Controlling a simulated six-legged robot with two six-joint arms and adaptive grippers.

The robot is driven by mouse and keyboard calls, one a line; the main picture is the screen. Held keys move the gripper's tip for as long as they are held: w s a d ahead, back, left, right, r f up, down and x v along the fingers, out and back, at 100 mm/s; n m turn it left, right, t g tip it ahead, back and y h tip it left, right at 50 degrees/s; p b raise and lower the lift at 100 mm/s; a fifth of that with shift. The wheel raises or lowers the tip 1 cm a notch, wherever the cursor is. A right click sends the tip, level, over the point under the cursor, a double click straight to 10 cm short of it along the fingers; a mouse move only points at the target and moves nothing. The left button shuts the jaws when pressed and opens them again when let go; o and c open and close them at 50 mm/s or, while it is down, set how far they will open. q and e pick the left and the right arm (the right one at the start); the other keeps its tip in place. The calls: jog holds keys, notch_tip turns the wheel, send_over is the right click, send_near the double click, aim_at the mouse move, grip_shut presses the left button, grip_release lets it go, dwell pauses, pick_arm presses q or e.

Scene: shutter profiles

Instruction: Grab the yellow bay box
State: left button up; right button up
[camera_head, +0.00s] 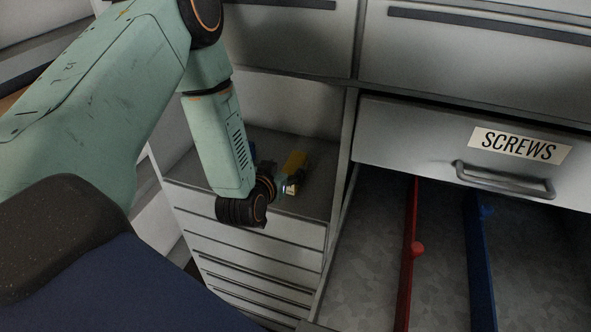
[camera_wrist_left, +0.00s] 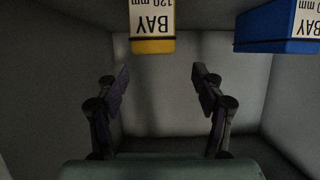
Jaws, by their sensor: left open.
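The yellow bay box (camera_head: 297,162) stands in an open grey compartment of the cabinet. In the left wrist view the yellow box (camera_wrist_left: 152,46) is at the top, its white label reading BAY 120 mm upside down. My left gripper (camera_head: 272,185) is at the compartment's front, close to the box and partly hidden by its own wrist. In the left wrist view its two fingers (camera_wrist_left: 163,78) are spread apart with nothing between them; the yellow box appears beyond their tips, not touching. My right gripper is in neither view.
A blue box (camera_wrist_left: 270,28) with a similar label stands beside the yellow one, apart from it. Compartment walls enclose both. Right of it, an open drawer holds a red divider (camera_head: 408,260) and a blue divider (camera_head: 479,265), under a panel labelled SCREWS (camera_head: 519,145) with a handle.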

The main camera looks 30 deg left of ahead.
aim_at(296, 160)
pick_arm(q)
jog(key=shift+d+p+x, duration=0.15)
jog(key=shift+x, duration=1.35)
jog(key=shift+d+p+x, duration=0.15)
jog(key=shift+x, duration=1.4)
jog(key=shift+r, duration=0.1)
jog(key=shift+c, duration=0.3)
jog(key=shift+c, duration=0.9)
jog(key=shift+w, duration=0.1)
jog(key=c, duration=1)
grip_shut()
